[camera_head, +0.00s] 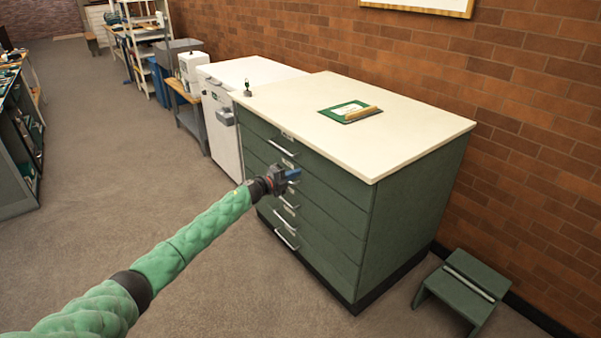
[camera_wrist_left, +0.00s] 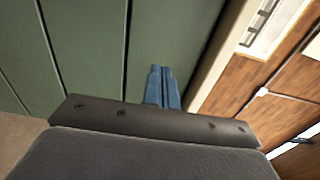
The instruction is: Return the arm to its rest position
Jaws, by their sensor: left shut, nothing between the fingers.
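My left arm reaches out from the lower left in the head view, in a green padded sleeve. Its gripper (camera_head: 292,174) has blue fingers and is in front of the upper drawers of a green drawer cabinet (camera_head: 409,222). In the left wrist view the blue fingers (camera_wrist_left: 160,72) are together with nothing between them. The green drawer fronts (camera_wrist_left: 88,45) lie beyond the fingers there. I cannot tell from these views whether the fingertips touch the cabinet. My right gripper is not in view.
The cabinet's cream top (camera_head: 290,105) holds a green board (camera_head: 342,109) and a small dark item (camera_head: 248,90). A green step stool (camera_head: 465,287) stands at the right by the brick wall (camera_head: 540,140). A white cabinet (camera_head: 220,130) adjoins at the left. Carpet (camera_head: 110,180) at left is clear.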

